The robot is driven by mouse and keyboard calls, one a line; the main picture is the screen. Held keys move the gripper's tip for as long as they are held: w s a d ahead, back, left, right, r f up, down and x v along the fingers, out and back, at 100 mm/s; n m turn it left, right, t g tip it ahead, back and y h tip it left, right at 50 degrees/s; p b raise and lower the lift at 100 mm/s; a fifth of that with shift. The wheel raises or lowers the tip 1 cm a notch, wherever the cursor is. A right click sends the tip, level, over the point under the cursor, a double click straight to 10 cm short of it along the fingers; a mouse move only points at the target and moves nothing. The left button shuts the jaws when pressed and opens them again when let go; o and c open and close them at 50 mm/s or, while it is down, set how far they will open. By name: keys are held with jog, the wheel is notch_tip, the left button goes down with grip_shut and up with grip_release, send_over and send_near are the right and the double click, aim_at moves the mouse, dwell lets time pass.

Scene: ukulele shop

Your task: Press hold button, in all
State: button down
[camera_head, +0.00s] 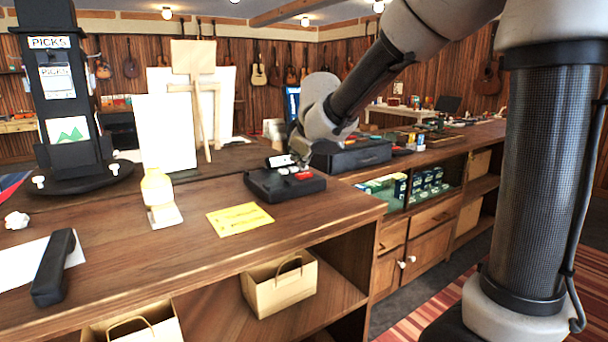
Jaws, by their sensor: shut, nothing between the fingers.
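A black desk device (262,188), apparently the phone base, lies on the wooden counter. Light buttons and a red button (303,176) show on its top, but their labels are too small to read, so I cannot tell which is the hold button. A black handset (53,268) lies apart from it at the counter's left front, partly on a white sheet. My gripper (299,164) is shut and empty, pointing down just over the device's buttons. I cannot tell whether its tips touch a button. It hides part of the device's back.
A black case (352,155) stands close behind my gripper. A dark picks stand (72,110) and white boards are further left.

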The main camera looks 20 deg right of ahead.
jog(key=shift+f, duration=0.1)
dwell(0.4)
jog(key=shift+f, duration=0.3)
jog(key=shift+f, duration=0.5)
dwell(0.6)
jog(key=shift+r, duration=0.9)
jog(key=shift+r, duration=2.5)
